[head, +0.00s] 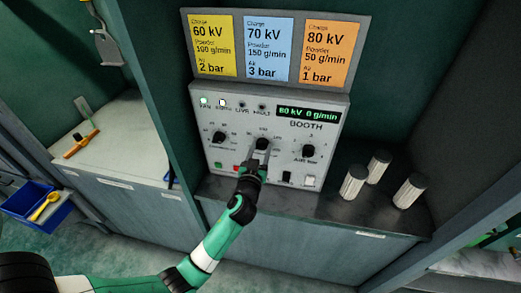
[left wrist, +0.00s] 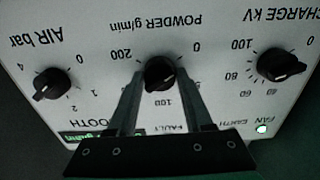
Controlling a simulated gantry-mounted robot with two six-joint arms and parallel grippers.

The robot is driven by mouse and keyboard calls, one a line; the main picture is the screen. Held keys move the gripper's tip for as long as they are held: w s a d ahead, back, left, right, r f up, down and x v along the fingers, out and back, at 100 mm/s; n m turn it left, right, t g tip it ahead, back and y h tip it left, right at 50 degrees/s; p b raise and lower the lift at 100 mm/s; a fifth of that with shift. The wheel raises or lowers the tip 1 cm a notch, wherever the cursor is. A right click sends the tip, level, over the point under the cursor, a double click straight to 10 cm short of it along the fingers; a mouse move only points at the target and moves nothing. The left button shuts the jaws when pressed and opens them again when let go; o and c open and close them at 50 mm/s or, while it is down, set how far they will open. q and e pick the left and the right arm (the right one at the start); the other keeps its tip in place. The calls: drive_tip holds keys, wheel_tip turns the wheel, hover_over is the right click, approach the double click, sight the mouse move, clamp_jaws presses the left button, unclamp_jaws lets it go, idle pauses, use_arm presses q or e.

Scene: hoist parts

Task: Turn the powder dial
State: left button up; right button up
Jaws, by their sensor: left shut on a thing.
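The powder dial (left wrist: 159,74) is a black knob in the middle of the white booth panel (head: 330,115). The head view shows its top (head: 262,143) just above my gripper. My left gripper (head: 260,152) is shut on the powder dial, with one finger on each side of it in the left wrist view (left wrist: 158,84). The panel's green display (head: 308,113) reads 80 kV and 0 g/min. The charge dial (head: 219,137) is to the left and the air dial (head: 308,150) to the right. My right gripper is not in view.
Yellow (head: 213,47), blue (head: 268,50) and orange (head: 328,54) setting cards hang above the panel. White ribbed cylinders (head: 378,167) stand on the counter at the right. A blue bin (head: 38,207) with a yellow scoop is at the lower left.

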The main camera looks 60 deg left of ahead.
use_arm(q)
clamp_jaws()
drive_tip(key=shift+m, duration=0.4)
drive_tip(key=m, duration=0.4)
drive_tip(key=shift+m+p, duration=0.3)
drive_tip(key=shift+p, duration=0.05)
drive_tip(key=m+p, duration=0.1)
drive_tip(key=m, duration=0.5)
drive_tip(key=shift+m, duration=0.3)
drive_tip(key=o, duration=0.9)
unclamp_jaws()
drive_tip(key=shift+o, duration=0.2)
drive_tip(key=shift+d, duration=0.1)
